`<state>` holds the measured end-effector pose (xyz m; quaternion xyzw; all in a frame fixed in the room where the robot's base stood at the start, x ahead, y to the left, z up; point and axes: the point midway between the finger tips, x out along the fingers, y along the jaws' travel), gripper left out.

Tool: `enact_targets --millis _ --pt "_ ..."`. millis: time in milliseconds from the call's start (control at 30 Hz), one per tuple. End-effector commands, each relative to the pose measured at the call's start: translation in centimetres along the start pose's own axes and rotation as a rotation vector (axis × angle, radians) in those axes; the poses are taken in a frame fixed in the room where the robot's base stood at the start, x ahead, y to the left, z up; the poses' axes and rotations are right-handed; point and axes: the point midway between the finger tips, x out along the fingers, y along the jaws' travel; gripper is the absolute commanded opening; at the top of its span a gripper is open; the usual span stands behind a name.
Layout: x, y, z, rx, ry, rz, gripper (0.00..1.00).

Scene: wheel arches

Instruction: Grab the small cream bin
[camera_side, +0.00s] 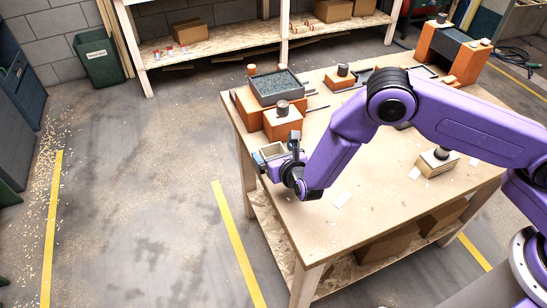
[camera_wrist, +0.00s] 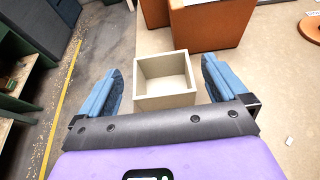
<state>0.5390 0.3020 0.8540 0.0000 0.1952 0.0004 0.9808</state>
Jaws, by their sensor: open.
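The small cream bin (camera_wrist: 165,80) is an open-topped square box near the left edge of the table. In the wrist view it lies between the two blue fingers of my gripper (camera_wrist: 160,90), with a visible gap on each side. The fingers are open and do not appear to touch it. In the side view my gripper (camera_side: 275,158) is at the table's left edge, with the cream bin (camera_side: 272,150) at its jaws, partly hidden by them.
An orange block (camera_side: 282,122) with a dark knob stands just beyond the bin. Behind it, a grey tray (camera_side: 275,86) sits on orange supports. A cream block with a black knob (camera_side: 437,161) stands at the right. The table's left edge (camera_side: 238,140) is close, with open floor beyond.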

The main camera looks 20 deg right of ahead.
Motion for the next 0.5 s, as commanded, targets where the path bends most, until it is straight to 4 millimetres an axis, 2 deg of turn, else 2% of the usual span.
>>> enact_targets --millis 200,333,500 --pt "3.0 -0.3 -0.2 0.002 0.000 -0.002 0.99" --pt "3.8 -0.3 -0.2 0.001 0.000 -0.002 0.99" --pt "4.0 -0.2 -0.2 0.000 0.000 -0.001 0.99"
